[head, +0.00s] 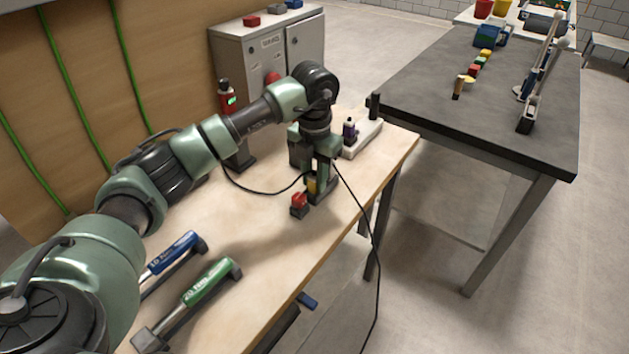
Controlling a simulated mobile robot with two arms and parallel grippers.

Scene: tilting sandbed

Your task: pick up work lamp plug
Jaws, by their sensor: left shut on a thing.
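My left gripper (318,188) points down over the wooden bench, near its right edge. It is shut on a small yellow piece (312,186), which seems to be the work lamp plug, mostly hidden by the fingers. A black cable (375,255) runs from beside the gripper over the bench edge towards the floor. Another thin dark cable (262,192) loops from the left to the gripper; which one belongs to the plug I cannot tell. A red block with a dark base (299,204) stands just left of and in front of the fingertips. My right gripper is not in view.
On the wooden bench (265,250) lie a blue-handled tool (172,250) and a green-handled tool (208,283). A pale tray (366,138) with a dark bottle (349,131) is behind the gripper. A grey cabinet (235,62) stands behind; a dark-topped table (480,105) is right, across a gap.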

